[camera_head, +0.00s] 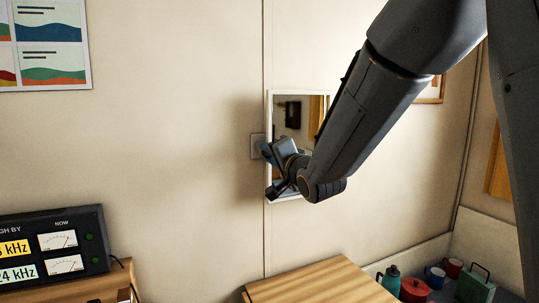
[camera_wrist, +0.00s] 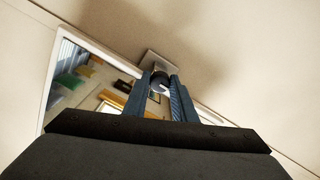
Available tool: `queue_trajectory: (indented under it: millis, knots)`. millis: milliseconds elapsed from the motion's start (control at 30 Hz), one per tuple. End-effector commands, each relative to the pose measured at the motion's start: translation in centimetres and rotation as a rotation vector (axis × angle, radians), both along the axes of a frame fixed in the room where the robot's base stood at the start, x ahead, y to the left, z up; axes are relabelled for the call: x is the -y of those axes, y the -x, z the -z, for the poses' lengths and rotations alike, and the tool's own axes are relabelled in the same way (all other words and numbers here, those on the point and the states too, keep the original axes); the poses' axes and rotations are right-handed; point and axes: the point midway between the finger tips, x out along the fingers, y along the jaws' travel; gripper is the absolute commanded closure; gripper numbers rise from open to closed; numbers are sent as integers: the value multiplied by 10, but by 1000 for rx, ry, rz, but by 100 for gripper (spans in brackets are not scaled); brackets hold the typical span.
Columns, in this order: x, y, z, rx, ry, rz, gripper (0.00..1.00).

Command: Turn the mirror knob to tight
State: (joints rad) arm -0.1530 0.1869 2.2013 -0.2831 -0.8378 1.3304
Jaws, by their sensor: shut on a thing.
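The mirror (camera_head: 318,104) is a white-framed panel on the wall, partly hidden behind my arm. It also shows in the wrist view (camera_wrist: 62,78), where it reflects the room. A pale square plate (camera_head: 256,147) sits on the wall at the mirror's left edge. In the wrist view a dark round knob (camera_wrist: 160,79) stands in front of the plate, with a small white mark on its face. My gripper (camera_wrist: 164,88) is shut on the knob, with one blue-grey finger on each side. In the head view the knob is hidden by my gripper (camera_head: 266,152). I cannot read the knob's setting.
A wooden surface (camera_head: 318,285) lies below the mirror. A black meter unit (camera_head: 50,247) stands at the lower left.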

Motion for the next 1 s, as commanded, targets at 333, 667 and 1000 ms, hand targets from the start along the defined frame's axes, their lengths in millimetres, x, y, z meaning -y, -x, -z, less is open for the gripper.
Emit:
queue_trajectory:
  millis: [333, 667, 1000]
  knots:
    - [0, 0, 1, 0, 0, 1, 57]
    - [1, 3, 0, 1, 1, 1, 57]
    - [18, 44, 0, 1, 1, 2, 57]
